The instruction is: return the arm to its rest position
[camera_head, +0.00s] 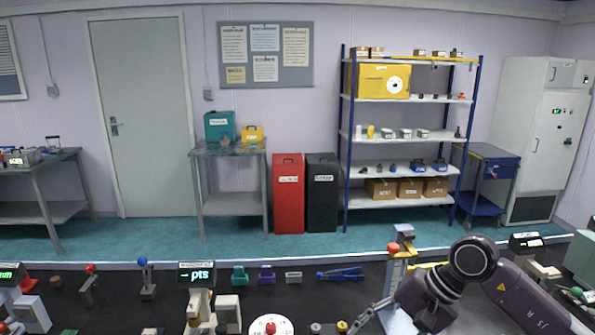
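My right arm comes in from the lower right, its dark links bent over the near dark bench (220,285). Its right gripper (366,316) points down and left at the bottom edge, and whether its fingers are apart cannot be made out. Just behind it stands an upright device with a red-orange knob (393,247), partly hidden by my arm. My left gripper and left arm are not in view.
On the bench stand a device with a display (197,273), a white dial with a red knob (270,325), blue pliers (341,274), teal (239,275) and purple (266,274) blocks, and a blue-knobbed lever (142,262). Behind are a shelf rack (400,98) and red cabinet (287,195).

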